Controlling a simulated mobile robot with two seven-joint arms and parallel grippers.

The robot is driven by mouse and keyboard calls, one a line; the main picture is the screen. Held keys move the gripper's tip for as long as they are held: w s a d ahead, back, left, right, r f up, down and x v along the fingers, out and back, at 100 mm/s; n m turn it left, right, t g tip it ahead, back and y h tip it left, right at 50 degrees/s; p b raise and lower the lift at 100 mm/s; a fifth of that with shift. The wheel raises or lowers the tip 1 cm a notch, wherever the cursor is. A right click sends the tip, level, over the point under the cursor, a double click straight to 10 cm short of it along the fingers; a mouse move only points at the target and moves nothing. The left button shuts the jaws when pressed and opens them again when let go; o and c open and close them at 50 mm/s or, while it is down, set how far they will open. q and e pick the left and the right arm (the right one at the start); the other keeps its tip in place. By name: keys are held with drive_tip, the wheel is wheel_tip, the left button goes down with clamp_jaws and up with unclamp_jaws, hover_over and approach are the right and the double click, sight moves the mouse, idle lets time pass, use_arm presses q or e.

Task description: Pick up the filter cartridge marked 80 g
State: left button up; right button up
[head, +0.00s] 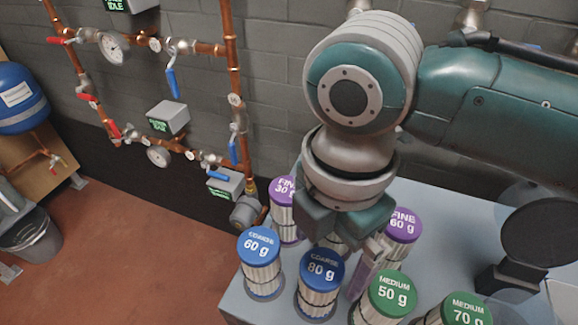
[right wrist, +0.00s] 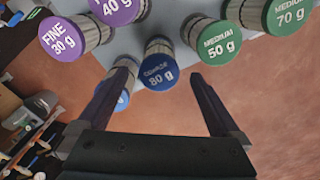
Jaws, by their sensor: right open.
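The filter cartridge marked 80 g (head: 320,272) has a blue cap reading COARSE and a pale pleated body. It stands upright on the grey table, in the front row. In the right wrist view the 80 g cartridge (right wrist: 158,72) appears between the tips of my open fingers. My right gripper (head: 348,258) hangs over the cartridges, just behind and to the right of the 80 g one in the head view. It is open and holds nothing; I cannot tell whether it touches a cartridge. My left gripper is not in view.
Close by stand a blue 60 g cartridge (head: 259,250), a purple 30 g one (head: 284,195), a purple 60 g one (head: 402,225), and green 50 g (head: 390,295) and 70 g (head: 463,312) ones. My gripper hides another. Copper pipes (head: 234,75) line the wall left.

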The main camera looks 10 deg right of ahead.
sight(323, 268)
drive_tip(key=f, duration=0.4)
drive_tip(key=shift+s+a+f+b, duration=0.1)
drive_tip(key=shift+a+f+b, duration=0.1)
drive_tip(key=shift+f+b, duration=0.2)
drive_tip(key=shift+c, duration=0.2)
drive_tip(key=shift+r, duration=0.1)
drive_tip(key=c, duration=1.5)
